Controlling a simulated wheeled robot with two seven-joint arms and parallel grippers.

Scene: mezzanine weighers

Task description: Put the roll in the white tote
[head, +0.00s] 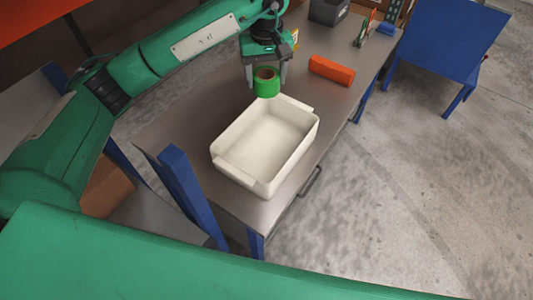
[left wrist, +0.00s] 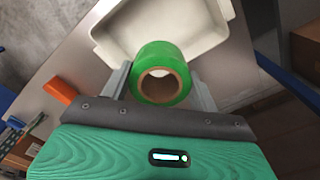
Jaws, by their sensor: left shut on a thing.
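The roll is a green ring of tape with a brown core (head: 266,84); it also shows in the left wrist view (left wrist: 160,54). My left gripper (head: 265,76) is shut on the roll, one finger on each side of it. It holds the roll near the far end of the white tote (head: 240,184). The tote is an open, empty rectangular bin on the grey table; part of it shows behind the roll in the left wrist view (left wrist: 112,36). My right gripper is in neither view.
An orange block (head: 331,70) lies on the table right of the roll. A dark grey bin (head: 327,11) and small upright items stand farther back. A blue table (head: 447,40) stands at the upper right. The tote sits near the table's right edge.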

